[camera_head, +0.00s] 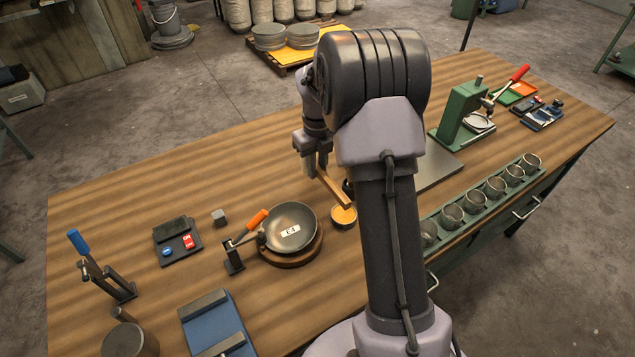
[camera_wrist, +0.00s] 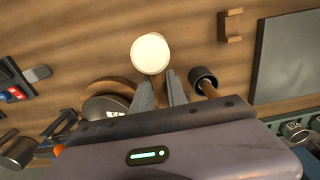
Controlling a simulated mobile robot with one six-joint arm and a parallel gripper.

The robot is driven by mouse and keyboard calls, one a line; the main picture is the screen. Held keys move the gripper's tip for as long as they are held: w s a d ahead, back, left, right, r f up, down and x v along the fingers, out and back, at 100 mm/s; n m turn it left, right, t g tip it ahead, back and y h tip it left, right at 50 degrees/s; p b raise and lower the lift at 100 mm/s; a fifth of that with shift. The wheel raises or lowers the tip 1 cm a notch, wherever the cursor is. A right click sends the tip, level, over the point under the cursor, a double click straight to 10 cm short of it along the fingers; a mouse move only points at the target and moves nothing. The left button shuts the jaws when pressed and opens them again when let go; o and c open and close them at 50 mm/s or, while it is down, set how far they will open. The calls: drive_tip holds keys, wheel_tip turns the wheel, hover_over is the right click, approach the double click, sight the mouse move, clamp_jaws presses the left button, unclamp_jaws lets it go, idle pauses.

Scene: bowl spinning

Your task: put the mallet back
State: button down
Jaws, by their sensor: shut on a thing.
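My gripper (camera_head: 315,172) is shut on the mallet's wooden handle (camera_head: 333,190).
A dark bowl (camera_head: 291,226) marked E4 sits on a round wooden base, beside an orange-handled clamp (camera_head: 249,225). A dark cylinder with a wooden stick (camera_wrist: 203,78) is right of my fingers. A grey plate (camera_head: 438,171) and a rack of cups (camera_head: 486,198) are right. The back left table is clear.

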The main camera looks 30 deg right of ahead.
wheel_tip(320, 180, down, 6)
drive_tip(key=shift+r+b, duration=0.15)
drive_tip(key=shift+b, duration=0.5)
drive_tip(key=shift+f, duration=0.2)
drive_tip(key=c, duration=1.3)
unclamp_jaws()
